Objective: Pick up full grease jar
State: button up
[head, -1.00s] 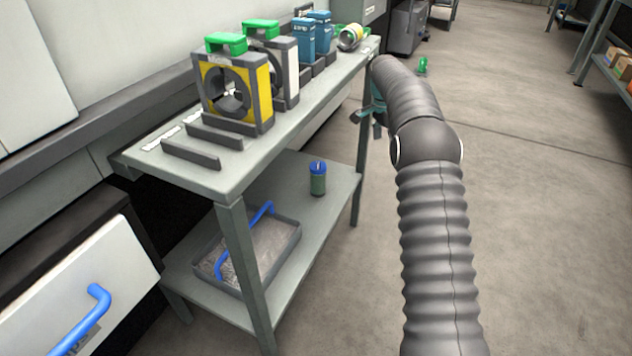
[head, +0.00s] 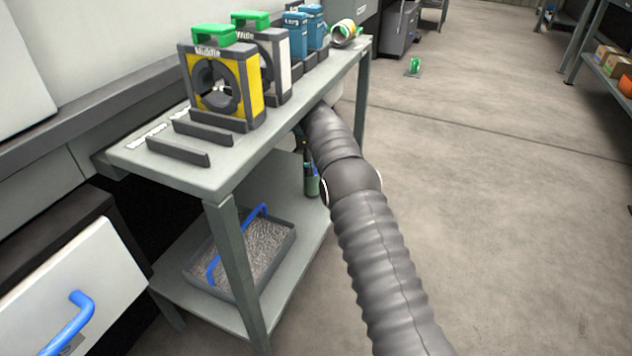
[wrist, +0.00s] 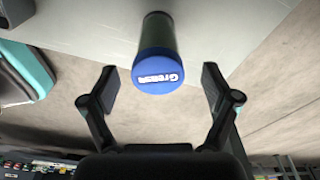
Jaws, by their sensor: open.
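The grease jar, dark green with a blue lid, stands on the lower shelf of the bench. In the head view its green body (head: 311,182) shows beside my arm, and its top is covered by my gripper. In the wrist view the blue lid of the jar (wrist: 158,72) faces the camera with the word "Grease" on it. My gripper (wrist: 158,84) is open, with one finger on each side of the lid and a gap at both sides. In the head view my gripper is mostly hidden behind my arm and the bench top.
The bench top (head: 190,177) overhangs the lower shelf (head: 284,268). A grey tray (head: 283,250) with a blue handle stands on that shelf at the front. A yellow block marked "Middle" (head: 249,95) and blue containers (head: 297,40) stand above.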

aim_at(313, 179)
jog(key=f, duration=0.2)
jog(key=f+b, duration=0.1)
jog(key=f, duration=0.1)
jog(key=d+f, duration=0.1)
jog(key=f, duration=0.1)
jog(key=shift+s+f+b, duration=0.1)
jog(key=shift+f+b, duration=0.2)
jog(key=shift+b, duration=0.1)
jog(key=c, duration=1.3)
